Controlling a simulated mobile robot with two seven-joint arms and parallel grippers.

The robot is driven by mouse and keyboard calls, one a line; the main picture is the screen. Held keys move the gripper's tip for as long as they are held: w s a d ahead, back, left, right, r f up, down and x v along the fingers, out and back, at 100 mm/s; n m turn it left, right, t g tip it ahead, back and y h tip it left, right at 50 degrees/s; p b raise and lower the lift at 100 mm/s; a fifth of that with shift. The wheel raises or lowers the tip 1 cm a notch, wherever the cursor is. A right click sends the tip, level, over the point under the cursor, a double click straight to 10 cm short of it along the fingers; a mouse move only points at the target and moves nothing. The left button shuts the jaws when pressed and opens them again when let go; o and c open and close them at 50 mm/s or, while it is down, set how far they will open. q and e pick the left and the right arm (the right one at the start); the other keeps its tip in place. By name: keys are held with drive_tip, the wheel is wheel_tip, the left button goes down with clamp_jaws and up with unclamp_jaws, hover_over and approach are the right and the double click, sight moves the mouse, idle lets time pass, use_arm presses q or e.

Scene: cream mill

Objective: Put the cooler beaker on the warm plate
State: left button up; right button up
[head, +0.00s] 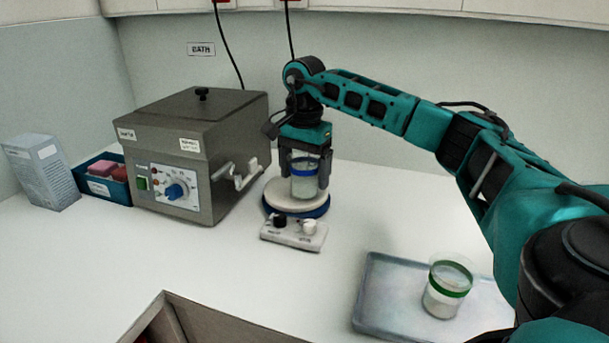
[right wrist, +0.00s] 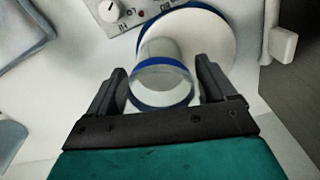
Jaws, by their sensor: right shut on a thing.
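A beaker with a blue band (head: 304,178) is at the round white plate (head: 294,196) with the blue rim. My right gripper (head: 305,172) comes down from above and is shut on this beaker, one finger on each side. The right wrist view shows the blue-banded beaker (right wrist: 162,75) between the fingers, over the white plate (right wrist: 215,45). I cannot tell whether its base touches the plate. A second beaker with a green band (head: 447,287) stands upright on the grey tray (head: 385,282). My left gripper is not in view.
The plate's control base (head: 293,233) has a black and a white knob. A grey bath box (head: 200,150) with a lid and side handle stands left of the plate. A blue bin (head: 103,186) and a carton (head: 41,170) are at the far left. The front-left counter is clear.

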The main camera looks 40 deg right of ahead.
drive_tip(key=shift+f, duration=0.45)
drive_tip(key=shift+f, duration=0.2)
drive_tip(key=o, duration=1)
drive_tip(key=shift+c, duration=0.2)
drive_tip(key=shift+r, duration=0.1)
wheel_tip(320, 180, up, 12)
drive_tip(key=p, duration=0.1)
